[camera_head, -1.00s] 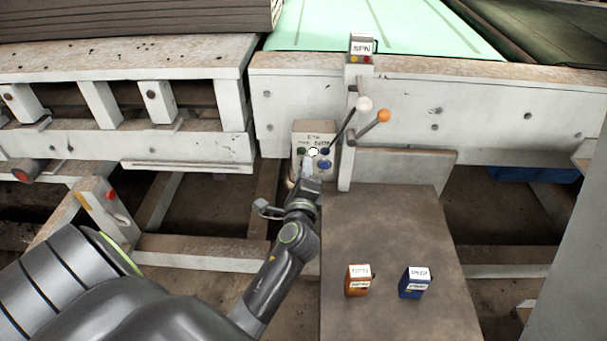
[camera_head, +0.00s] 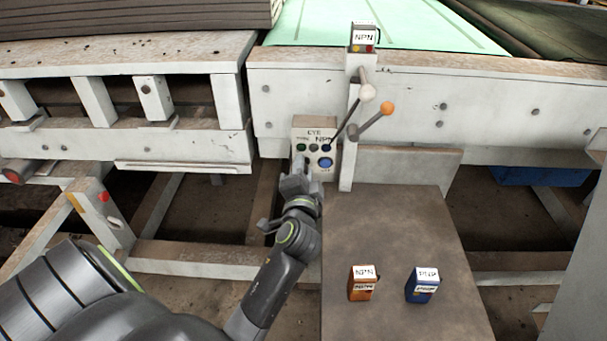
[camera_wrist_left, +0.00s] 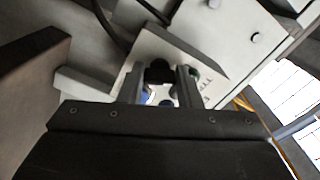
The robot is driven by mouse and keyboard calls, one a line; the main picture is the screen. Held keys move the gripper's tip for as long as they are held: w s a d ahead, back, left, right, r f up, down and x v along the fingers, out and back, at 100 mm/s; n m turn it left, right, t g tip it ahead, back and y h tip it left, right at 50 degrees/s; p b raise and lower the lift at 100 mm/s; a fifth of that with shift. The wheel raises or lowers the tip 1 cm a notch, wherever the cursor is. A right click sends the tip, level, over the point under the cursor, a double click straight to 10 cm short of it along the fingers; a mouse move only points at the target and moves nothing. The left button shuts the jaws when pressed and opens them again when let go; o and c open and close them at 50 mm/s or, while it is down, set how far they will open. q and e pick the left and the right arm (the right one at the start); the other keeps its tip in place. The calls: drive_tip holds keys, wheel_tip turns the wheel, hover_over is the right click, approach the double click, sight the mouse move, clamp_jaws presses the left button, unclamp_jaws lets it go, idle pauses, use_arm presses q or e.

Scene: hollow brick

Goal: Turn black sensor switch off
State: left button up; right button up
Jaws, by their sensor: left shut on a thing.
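The control box (camera_head: 327,130), a pale box labelled EYE and NPN, is fixed to the white frame. It bears small green and dark buttons and a large blue button (camera_head: 325,162). My left gripper (camera_head: 302,164) reaches up from below to the lower left of the box face. In the left wrist view its two fingers (camera_wrist_left: 161,88) are shut on the black switch (camera_wrist_left: 160,70), which shows dark between them. The head view hides this switch behind the gripper. The switch's exact angle cannot be told. My right gripper is not in view.
Two levers, with a white knob (camera_head: 367,92) and an orange knob (camera_head: 387,108), stand close right of the box. An orange NPN sensor (camera_head: 362,284) and a blue PNP sensor (camera_head: 422,286) sit on the brown table (camera_head: 395,230). Another sensor (camera_head: 364,38) is mounted above.

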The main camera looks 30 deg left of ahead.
use_arm(q)
drive_tip(key=shift+n, duration=0.5)
drive_tip(key=o, duration=1)
